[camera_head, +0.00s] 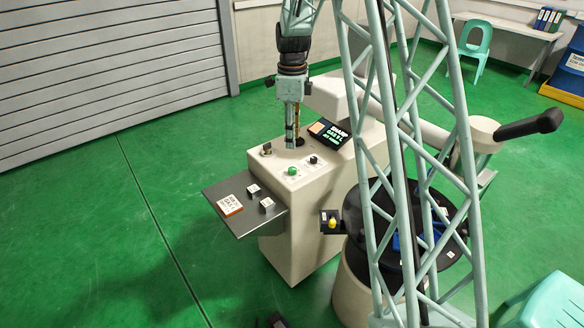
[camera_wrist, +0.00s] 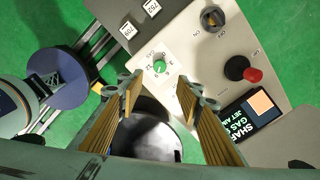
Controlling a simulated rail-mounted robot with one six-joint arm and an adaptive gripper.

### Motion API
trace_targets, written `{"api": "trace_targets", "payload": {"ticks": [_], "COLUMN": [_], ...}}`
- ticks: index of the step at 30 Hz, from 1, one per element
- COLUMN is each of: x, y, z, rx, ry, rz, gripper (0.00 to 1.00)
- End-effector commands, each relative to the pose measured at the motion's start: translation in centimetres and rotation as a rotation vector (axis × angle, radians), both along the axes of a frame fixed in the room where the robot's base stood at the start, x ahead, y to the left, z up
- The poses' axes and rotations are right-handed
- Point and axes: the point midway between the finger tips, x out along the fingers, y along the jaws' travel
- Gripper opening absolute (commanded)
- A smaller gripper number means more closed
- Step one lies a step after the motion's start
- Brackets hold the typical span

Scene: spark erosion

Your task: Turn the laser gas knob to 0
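The green knob (camera_head: 292,171) sits on a white dial plate on top of the cream console (camera_head: 300,240). In the wrist view the green knob (camera_wrist: 160,66) shows on its numbered dial, just beyond my fingertips. Its exact setting is too small to read. My gripper (camera_head: 292,146) points down over the console, behind the green knob in the head view. In the wrist view my gripper (camera_wrist: 159,90) has its two fingers spread apart with nothing between them. The fingers appear apart from the knob.
A rotary OFF/ON switch (camera_wrist: 212,18), a black and red control (camera_wrist: 242,70) and a lit display (camera_head: 328,133) are nearby. A dark side shelf (camera_head: 222,192) holds small labelled blocks (camera_head: 267,203). A dark round part (camera_wrist: 150,140) lies below the fingers.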

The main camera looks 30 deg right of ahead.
Motion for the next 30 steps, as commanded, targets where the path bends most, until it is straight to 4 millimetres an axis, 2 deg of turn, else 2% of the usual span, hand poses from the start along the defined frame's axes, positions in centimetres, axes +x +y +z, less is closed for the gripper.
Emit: {"api": "trace_targets", "payload": {"ticks": [8,14,30], "x": [0.0,-0.1,-0.1], "y": [0.0,0.0,0.0], "z": [-0.4,-1.8,-8.6], "rx": [0.000,0.001,0.000], "ry": [0.000,0.002,0.001], "rz": [0.001,0.001,0.001], "gripper": [0.33,0.33,0.33]}}
